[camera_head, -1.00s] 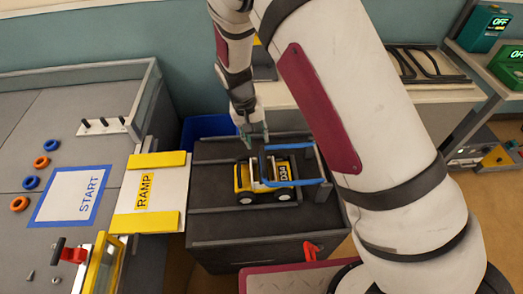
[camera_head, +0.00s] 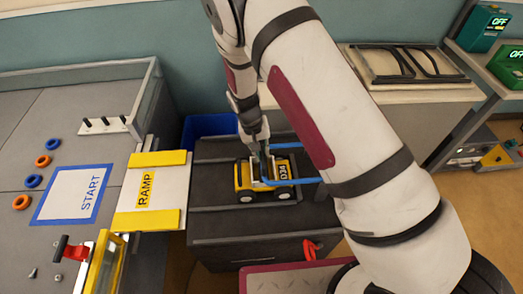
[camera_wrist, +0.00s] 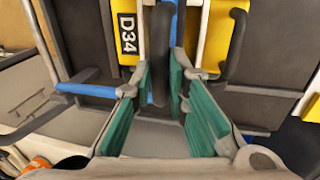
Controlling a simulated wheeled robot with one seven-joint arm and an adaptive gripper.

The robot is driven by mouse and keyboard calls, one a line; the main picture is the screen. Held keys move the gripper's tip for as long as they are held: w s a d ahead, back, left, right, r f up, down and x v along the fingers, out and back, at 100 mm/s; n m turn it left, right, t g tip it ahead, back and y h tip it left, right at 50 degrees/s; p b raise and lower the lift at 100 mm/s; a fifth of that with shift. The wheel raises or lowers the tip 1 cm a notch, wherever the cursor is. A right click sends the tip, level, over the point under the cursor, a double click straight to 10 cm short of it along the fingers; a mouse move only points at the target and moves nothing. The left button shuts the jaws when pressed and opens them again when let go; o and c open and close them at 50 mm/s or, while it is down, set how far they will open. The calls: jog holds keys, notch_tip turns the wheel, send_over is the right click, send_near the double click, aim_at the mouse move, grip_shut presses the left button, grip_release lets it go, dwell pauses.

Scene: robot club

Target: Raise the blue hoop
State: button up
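The blue hoop (camera_head: 300,181) is a U-shaped bar lying low across the yellow toy truck (camera_head: 243,175) marked D34, on the dark ridged platform. In the wrist view the hoop's side bar (camera_wrist: 85,90) runs left, and its crossbar passes over the truck behind a dark grip-like bar (camera_wrist: 160,60). My gripper (camera_head: 263,170) points down over the truck at the hoop's left end. In the wrist view its green-padded fingers (camera_wrist: 160,95) stand on either side of the dark bar, with small gaps showing. The arm hides part of the hoop's right side in the head view.
A white and yellow ramp (camera_head: 147,193) joins the platform (camera_head: 215,222) to the grey table (camera_head: 100,85) at left. A blue bin (camera_head: 208,128) stands behind. A red handle (camera_head: 310,250) is on the platform's front. Small rings lie by the START sheet (camera_head: 72,193).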

grip_shut()
jog(key=shift+d+r+y, duration=0.25)
jog(key=shift+r, duration=0.3)
jog(key=shift+d+r+y, duration=0.2)
jog(key=shift+r+y, duration=0.05)
jog(key=shift+r, duration=0.25)
jog(key=d+r+y+p, duration=0.2)
jog(key=d+r+y, duration=0.7)
jog(key=d+r, duration=0.3)
jog(key=d+f+y+b, duration=0.3)
jog(key=d+y+b, duration=0.5)
jog(key=d, duration=1)
jog(key=shift+d+y+b, duration=0.3)
jog(key=shift+d+b, duration=0.05)
jog(key=shift+b, duration=0.6)
